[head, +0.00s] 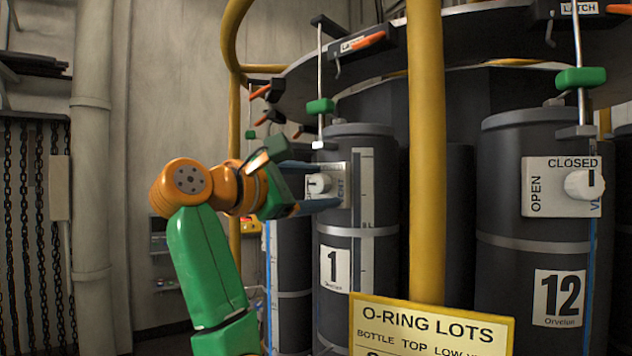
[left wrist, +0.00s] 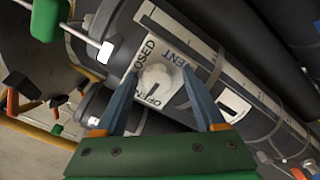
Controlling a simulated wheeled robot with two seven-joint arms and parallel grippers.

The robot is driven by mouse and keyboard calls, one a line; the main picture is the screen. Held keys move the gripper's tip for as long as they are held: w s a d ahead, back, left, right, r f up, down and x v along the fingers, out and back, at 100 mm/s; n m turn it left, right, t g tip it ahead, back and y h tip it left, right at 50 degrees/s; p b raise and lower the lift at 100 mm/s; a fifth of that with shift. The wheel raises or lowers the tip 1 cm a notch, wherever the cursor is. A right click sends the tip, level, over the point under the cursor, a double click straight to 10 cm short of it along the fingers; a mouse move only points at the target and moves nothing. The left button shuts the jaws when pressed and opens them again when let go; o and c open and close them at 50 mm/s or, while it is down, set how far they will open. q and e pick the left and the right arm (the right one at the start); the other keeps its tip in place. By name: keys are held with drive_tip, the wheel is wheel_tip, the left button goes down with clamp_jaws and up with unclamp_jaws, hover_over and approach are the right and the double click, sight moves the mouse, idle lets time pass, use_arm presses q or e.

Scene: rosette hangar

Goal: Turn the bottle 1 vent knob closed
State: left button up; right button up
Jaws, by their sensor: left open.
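Bottle 1 (head: 333,240) is a dark cylinder with a white "1" label. Its white vent knob (head: 318,184) sits on a pale plate (head: 340,170) near the bottle's top. My left gripper (head: 324,187) is at the knob, open, one finger above it and one below. In the left wrist view the knob (left wrist: 158,77) lies between the fingertips of my left gripper (left wrist: 160,74), with no clear contact. The words CLOSED, OPEN and VENT show on the plate (left wrist: 180,45) around it. My right gripper is not in view.
A yellow post (head: 426,150) stands right of bottle 1. Bottle 12 (head: 500,260) has its own vent knob (head: 584,184), with its mark toward CLOSED. A yellow O-ring lots sign (head: 430,330) is in front. A green-handled rod (head: 320,106) hangs above bottle 1.

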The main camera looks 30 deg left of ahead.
use_arm(q)
drive_tip(key=shift+s+a, duration=0.15)
drive_tip(key=shift+s, duration=0.1)
clamp_jaws()
drive_tip(key=shift+m, duration=0.4)
drive_tip(key=m+b, duration=0.1)
drive_tip(key=m, duration=0.2)
drive_tip(key=shift+m, duration=0.4)
drive_tip(key=m, duration=0.4)
drive_tip(key=shift+m, duration=0.3)
drive_tip(key=m, duration=0.4)
drive_tip(key=shift+f+b, duration=0.1)
drive_tip(key=shift+b, duration=0.2)
drive_tip(key=shift+m, duration=2.5)
